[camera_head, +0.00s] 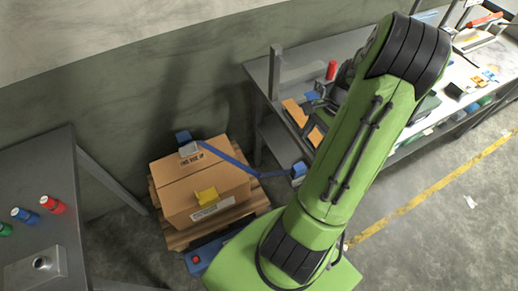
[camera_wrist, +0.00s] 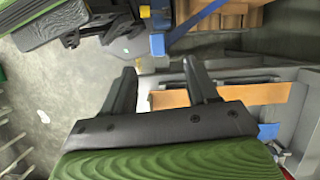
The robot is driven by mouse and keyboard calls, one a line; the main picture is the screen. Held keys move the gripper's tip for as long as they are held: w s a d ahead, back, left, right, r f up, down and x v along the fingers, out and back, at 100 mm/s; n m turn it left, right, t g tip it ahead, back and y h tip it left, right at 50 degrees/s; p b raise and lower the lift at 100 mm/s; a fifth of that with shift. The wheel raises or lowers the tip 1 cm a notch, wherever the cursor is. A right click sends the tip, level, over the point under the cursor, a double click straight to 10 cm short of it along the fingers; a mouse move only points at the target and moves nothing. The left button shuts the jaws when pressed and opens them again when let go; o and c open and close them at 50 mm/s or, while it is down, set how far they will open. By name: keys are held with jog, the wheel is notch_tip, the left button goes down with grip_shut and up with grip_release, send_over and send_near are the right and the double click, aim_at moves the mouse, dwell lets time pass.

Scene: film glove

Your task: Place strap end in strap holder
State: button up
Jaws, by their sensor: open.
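A blue strap (camera_head: 235,160) lies across the cardboard box (camera_head: 175,172) in the head view and runs right to a blue block-like end (camera_head: 299,169) beside the bench. In the wrist view a blue strap (camera_wrist: 196,18) runs down to a blue piece (camera_wrist: 157,44) beyond my fingertips. My gripper (camera_wrist: 160,72) is open, with nothing between its fingers. The blue piece is ahead of the gap, apart from both fingers. My arm hides the gripper in the head view. I cannot tell for sure which part is the strap holder; a blue piece (camera_head: 183,136) stands at the box's back edge.
The box sits on a wooden pallet (camera_head: 225,226), with a yellow piece (camera_head: 207,195) on it. A workbench (camera_head: 262,75) with orange pieces (camera_head: 295,112) and a red cylinder (camera_head: 331,70) is behind my arm. A dark table (camera_head: 50,160) stands left. The floor at right is mostly clear.

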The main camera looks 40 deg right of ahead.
jog(key=w+a+r+n+h, duration=0.25)
jog(key=a+r+n, duration=0.25)
jog(key=a+r, duration=0.25)
jog(key=w+a+r+n+h, duration=0.25)
jog(key=a+r+n, duration=0.35)
jog(key=a, duration=0.3)
jog(key=s+a+r+n+t+y, duration=0.1)
jog(key=s+a+r+n+t, duration=0.4)
jog(key=a+n, duration=0.3)
jog(key=shift+s+a+n, duration=0.3)
jog(key=shift+s+a, duration=0.5)
jog(key=shift+a, duration=0.2)
